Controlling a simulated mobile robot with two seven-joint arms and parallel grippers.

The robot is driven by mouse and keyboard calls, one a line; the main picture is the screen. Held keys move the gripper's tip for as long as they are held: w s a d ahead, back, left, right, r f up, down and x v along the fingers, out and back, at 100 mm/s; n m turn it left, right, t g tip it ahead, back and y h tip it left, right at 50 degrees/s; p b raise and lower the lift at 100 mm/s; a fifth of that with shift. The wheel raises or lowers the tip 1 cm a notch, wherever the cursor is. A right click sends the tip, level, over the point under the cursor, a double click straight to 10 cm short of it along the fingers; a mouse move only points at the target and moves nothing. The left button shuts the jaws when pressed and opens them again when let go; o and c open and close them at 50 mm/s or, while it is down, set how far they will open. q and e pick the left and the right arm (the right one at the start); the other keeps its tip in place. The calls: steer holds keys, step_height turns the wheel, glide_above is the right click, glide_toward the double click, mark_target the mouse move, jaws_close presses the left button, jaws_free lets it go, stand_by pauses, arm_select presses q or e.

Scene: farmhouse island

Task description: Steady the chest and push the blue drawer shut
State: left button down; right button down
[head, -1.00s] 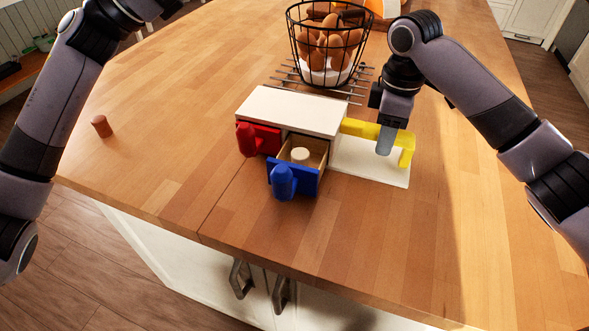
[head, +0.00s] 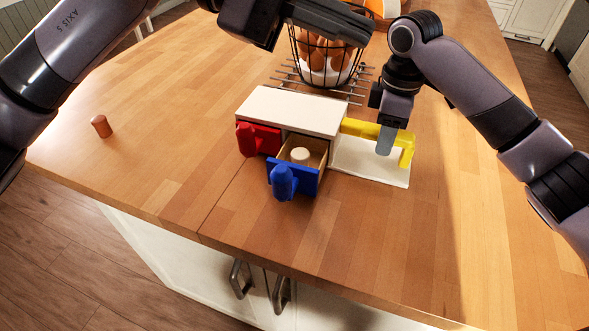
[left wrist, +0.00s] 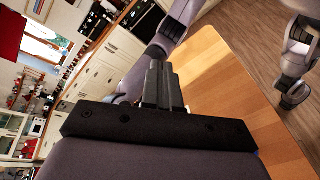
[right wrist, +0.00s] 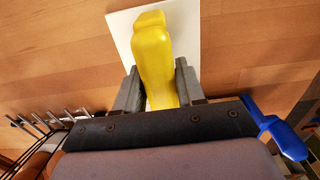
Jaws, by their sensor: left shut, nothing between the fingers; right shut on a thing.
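The white chest (head: 290,109) stands on the wooden island with a red drawer front (head: 258,139) at its left. The blue drawer (head: 294,181) is pulled out at the front, with a round pale object (head: 300,155) inside. A yellow bar handle (head: 362,129) sticks out from the chest's right side above a white base plate (head: 372,168). My right gripper (head: 386,140) is shut on the yellow handle, which shows between its fingers in the right wrist view (right wrist: 154,60). My left gripper (head: 345,22) is shut and empty, raised above and behind the chest, in front of the basket.
A wire basket of brown eggs (head: 330,58) stands on a metal rack (head: 287,74) behind the chest. A small brown cylinder (head: 101,126) stands at the left.

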arm_select(q)
steer(key=s+f+m+t+y, duration=0.1)
steer(key=s+f+m+y, duration=0.35)
steer(key=f+y, duration=0.3)
steer(key=w+a+f+m+t+y, duration=0.2)
steer(key=a+f+m+t+y, duration=0.1)
steer(key=a+y, duration=0.3)
steer(key=shift+w+a+f+t, duration=0.35)
steer(key=shift+a+f+t, duration=0.15)
steer(key=shift+a+f, duration=0.3)
steer(key=shift+f+y, duration=0.1)
steer(key=shift+y, duration=0.15)
step_height(320, 180, down, 9)
stand_by(0.8)
steer(key=shift+w+d, duration=0.1)
